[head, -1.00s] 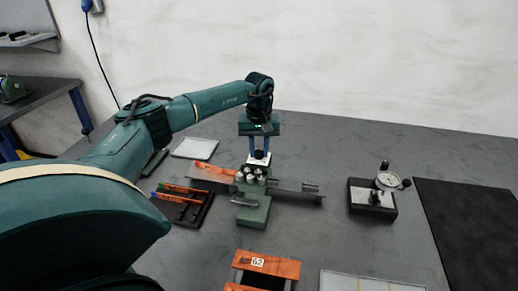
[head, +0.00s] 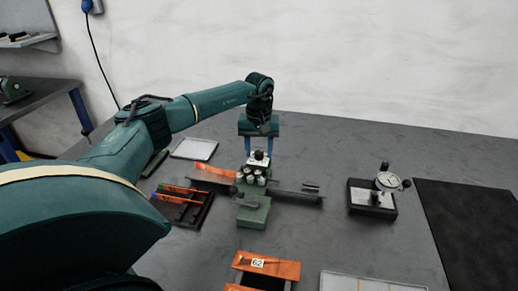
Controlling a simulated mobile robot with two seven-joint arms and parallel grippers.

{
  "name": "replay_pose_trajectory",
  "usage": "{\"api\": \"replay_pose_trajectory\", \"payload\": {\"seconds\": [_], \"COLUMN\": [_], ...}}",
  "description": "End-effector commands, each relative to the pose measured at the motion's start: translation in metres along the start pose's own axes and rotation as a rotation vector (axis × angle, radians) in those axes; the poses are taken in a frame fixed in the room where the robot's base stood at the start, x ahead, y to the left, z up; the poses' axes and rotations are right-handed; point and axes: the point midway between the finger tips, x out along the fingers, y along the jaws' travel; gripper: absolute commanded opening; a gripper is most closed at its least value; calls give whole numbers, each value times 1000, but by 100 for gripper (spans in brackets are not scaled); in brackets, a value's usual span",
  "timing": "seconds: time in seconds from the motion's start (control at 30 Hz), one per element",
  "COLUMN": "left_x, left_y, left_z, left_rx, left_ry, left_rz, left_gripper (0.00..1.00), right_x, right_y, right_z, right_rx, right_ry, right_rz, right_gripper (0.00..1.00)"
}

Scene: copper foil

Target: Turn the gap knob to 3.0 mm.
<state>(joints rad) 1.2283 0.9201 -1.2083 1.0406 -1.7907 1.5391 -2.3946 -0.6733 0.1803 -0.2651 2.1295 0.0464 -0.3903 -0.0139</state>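The green rolling device (head: 254,212) stands mid-table with a group of white-topped cylinders (head: 250,176) on it. A black knob (head: 259,155) on a light plate sits at its top; I take it for the gap knob. Its scale and reading are too small to make out. My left gripper (head: 260,151) points straight down over the knob. Its two blue fingers stand apart, one on each side of the knob, with visible space between. Whether they touch it cannot be told. My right gripper is not in view.
Copper strip (head: 215,172) lies at the device's left. A dial gauge stand (head: 372,202) is at right, near a dark mat (head: 475,230). An orange box marked 62 (head: 282,268) and a pale tray (head: 370,283) are in front.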

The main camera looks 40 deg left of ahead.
Motion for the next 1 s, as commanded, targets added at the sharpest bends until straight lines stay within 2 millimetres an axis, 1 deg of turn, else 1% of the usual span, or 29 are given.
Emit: {"api": "replay_pose_trajectory", "payload": {"seconds": [0.2,0.27,0.33,0.47,0.7,0.8,0.9,1.0], "left_x": [0,-4,-11,-35,-90,-108,-121,-128], "left_y": [0,0,0,1,1,0,1,0], "left_z": [0,0,0,-1,-1,0,0,0], "left_rx": [0,0,0,0,-1,0,1,0], "left_ry": [0,0,1,3,3,2,2,1], "left_rz": [-1,0,1,3,3,2,1,0], "left_gripper": [46,46,46,46,46,46,46,46], "right_x": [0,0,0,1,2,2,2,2], "right_y": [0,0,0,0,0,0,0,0], "right_z": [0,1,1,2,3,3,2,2], "right_rx": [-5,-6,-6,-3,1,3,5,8], "right_ry": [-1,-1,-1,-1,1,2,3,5], "right_rz": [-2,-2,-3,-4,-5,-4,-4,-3], "right_gripper": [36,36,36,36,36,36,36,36]}}
